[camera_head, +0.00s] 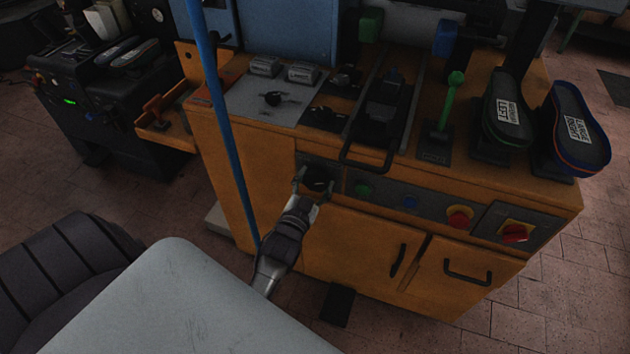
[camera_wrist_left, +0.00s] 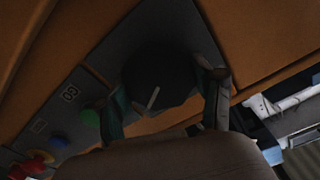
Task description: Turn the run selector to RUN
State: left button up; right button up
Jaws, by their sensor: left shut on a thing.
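The run selector (camera_head: 317,177) is a round black knob on the dark panel at the left end of the orange machine's front. In the left wrist view the knob (camera_wrist_left: 159,75) fills the middle and has a white pointer line slanting on its face. My left gripper (camera_head: 312,186) comes up from below and is shut on the knob. In the left wrist view its two fingers (camera_wrist_left: 165,105) stand on either side of the knob. The selector's position labels cannot be read. My right gripper is not in view.
Along the same panel sit a green button (camera_head: 364,188), a blue button (camera_head: 410,202), a red button (camera_head: 458,217) and a red rotary switch (camera_head: 514,233). A blue pole (camera_head: 222,120) stands left of my gripper. A black handle (camera_head: 366,162) juts out above the panel.

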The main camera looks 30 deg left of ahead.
pick_arm(q)
jog(key=shift+r+n+p, duration=0.2)
jog(key=shift+n+p, duration=0.5)
jog(key=shift+n, duration=0.5)
jog(key=n+p, duration=0.1)
jog(key=n, duration=0.1)
jog(key=shift+n, duration=0.3)
jog(key=n+p, duration=0.1)
jog(key=n, duration=0.2)
jog(key=shift+a+n, duration=0.1)
jog(key=shift+n, duration=0.2)
jog(key=n, duration=0.2)
jog(key=shift+f+n+p, duration=0.1)
jog(key=shift+n+p, duration=0.25)
jog(key=shift+n, duration=0.05)
jog(key=n, duration=0.3)
jog(key=shift+a+n, duration=0.1)
jog(key=shift+n, duration=0.2)
jog(key=n, duration=0.2)
jog(key=shift+f+n, duration=0.1)
jog(key=shift+n, duration=0.3)
jog(key=n+b, duration=0.1)
jog(key=n, duration=0.4)
jog(key=shift+n+b, duration=0.4)
